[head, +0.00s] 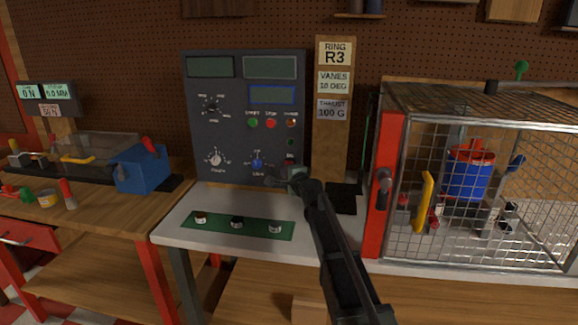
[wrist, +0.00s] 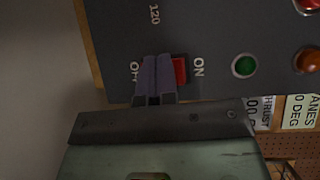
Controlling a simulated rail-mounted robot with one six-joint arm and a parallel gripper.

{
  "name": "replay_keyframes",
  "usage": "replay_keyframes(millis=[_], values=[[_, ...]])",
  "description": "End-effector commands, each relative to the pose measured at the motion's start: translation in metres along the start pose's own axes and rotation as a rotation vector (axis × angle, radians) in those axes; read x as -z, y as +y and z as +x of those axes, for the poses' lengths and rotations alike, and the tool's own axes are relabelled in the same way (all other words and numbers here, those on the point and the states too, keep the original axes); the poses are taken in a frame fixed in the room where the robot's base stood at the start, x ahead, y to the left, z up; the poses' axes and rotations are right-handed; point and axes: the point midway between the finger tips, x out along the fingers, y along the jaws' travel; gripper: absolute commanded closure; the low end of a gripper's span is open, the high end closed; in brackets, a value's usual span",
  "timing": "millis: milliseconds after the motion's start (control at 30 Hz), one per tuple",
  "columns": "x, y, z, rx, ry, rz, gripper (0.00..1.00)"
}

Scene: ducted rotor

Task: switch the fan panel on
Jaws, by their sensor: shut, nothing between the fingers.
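The fan panel (head: 226,100) is a dark grey upright box at the back of the white bench. Its displays look dark. In the wrist view, turned sideways, a red rocker switch (wrist: 180,70) sits between the ON label (wrist: 199,68) and the partly covered OFF label (wrist: 134,72). My gripper (wrist: 157,78) is shut and empty, its fingers at the OFF side of the switch and covering part of it. I cannot tell whether they touch it. In the head view my gripper (head: 273,181) is at the panel's lower right, and the switch is hard to make out.
A blue knob (head: 257,160) is close left of my gripper, with a white knob (head: 215,158) farther left. A green lamp (wrist: 244,65) lies beyond ON. A wire cage (head: 480,105) with a red post (head: 384,190) stands right. A green strip (head: 255,231) lies in front.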

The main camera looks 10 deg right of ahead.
Motion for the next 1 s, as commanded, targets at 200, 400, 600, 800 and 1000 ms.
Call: replay_keyframes(millis=[200, 400, 600, 800, 1000], values=[[0.0012, -0.0011, 0.0015, 0.000, 0.000, 0.000, 1.00], [0.0014, -0.0014, 0.0017, 0.000, 0.000, 0.000, 1.00], [0.0025, -0.0027, 0.0034, 0.000, 0.000, 0.000, 1.00], [0.0038, -0.0040, 0.0051, 0.000, 0.000, 0.000, 1.00], [0.0051, -0.0052, 0.0068, 0.000, 0.000, 0.000, 1.00]])
